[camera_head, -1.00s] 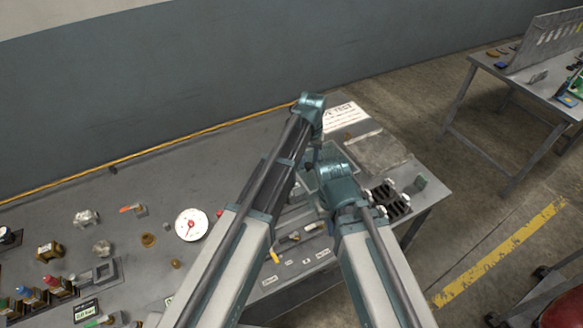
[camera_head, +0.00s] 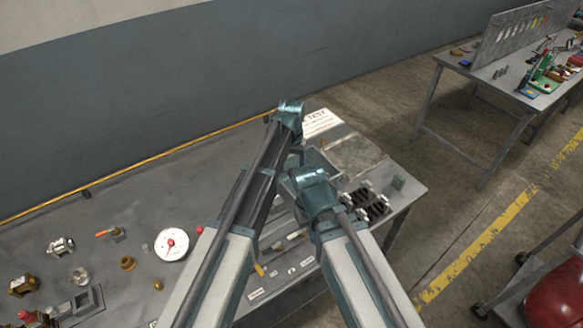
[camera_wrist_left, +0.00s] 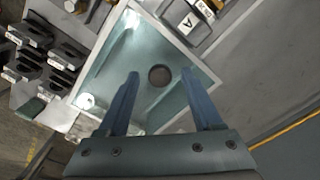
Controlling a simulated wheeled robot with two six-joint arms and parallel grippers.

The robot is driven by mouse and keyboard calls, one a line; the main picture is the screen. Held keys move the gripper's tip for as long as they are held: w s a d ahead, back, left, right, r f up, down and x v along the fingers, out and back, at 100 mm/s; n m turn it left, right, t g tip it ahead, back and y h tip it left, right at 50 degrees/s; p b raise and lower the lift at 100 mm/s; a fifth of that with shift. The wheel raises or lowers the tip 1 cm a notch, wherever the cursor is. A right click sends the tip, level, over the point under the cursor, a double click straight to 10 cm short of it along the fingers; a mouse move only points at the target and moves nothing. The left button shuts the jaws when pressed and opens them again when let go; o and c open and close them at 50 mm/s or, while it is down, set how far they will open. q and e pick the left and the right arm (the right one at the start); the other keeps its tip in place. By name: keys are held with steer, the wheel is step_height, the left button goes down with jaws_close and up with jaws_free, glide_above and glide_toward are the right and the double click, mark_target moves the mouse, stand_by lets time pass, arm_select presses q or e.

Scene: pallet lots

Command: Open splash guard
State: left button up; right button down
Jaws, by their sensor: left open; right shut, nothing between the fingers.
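A square pale basin (camera_wrist_left: 115,65) with a round dark hole (camera_wrist_left: 160,76) fills the middle of the left wrist view. In the head view, the basin (camera_head: 318,160) shows only partly behind my arms. I cannot tell a separate splash guard apart from its walls. My left gripper (camera_wrist_left: 160,73) is open, its two blue fingers over the basin with nothing between them. In the head view its fingers are mostly hidden behind the arms. My right gripper (camera_head: 299,172) is shut and empty near the basin; its fingertips are largely hidden.
A round white gauge (camera_head: 171,245) and several small fittings lie on the grey bench (camera_head: 110,215). Black slotted holders (camera_head: 367,203) stand right of the basin. A white sign (camera_head: 322,121) is behind it. A second table (camera_head: 500,82) stands back right. A red rounded object (camera_head: 553,296) is at lower right.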

arm_select(q)
steer(key=shift+r, duration=0.1)
step_height(320, 180, up, 14)
steer(key=p, duration=1.4)
steer(key=shift+f, duration=0.3)
steer(key=s+a+f+b, duration=0.2)
steer(key=s+f+b, duration=0.2)
steer(key=s, duration=0.4)
steer(key=s+a+f+m+b, duration=0.1)
steer(key=s+a+f+b, duration=0.1)
steer(key=s+f+b, duration=0.3)
steer(key=s+a+f+y+b, duration=0.1)
steer(key=s+f+b, duration=0.4)
steer(key=s, duration=0.7)
steer(key=shift+a+f+m+b, duration=0.2)
steer(key=shift+a+m+b, duration=0.1)
steer(key=shift+a+b, duration=0.15)
steer(key=shift+w, duration=0.1)
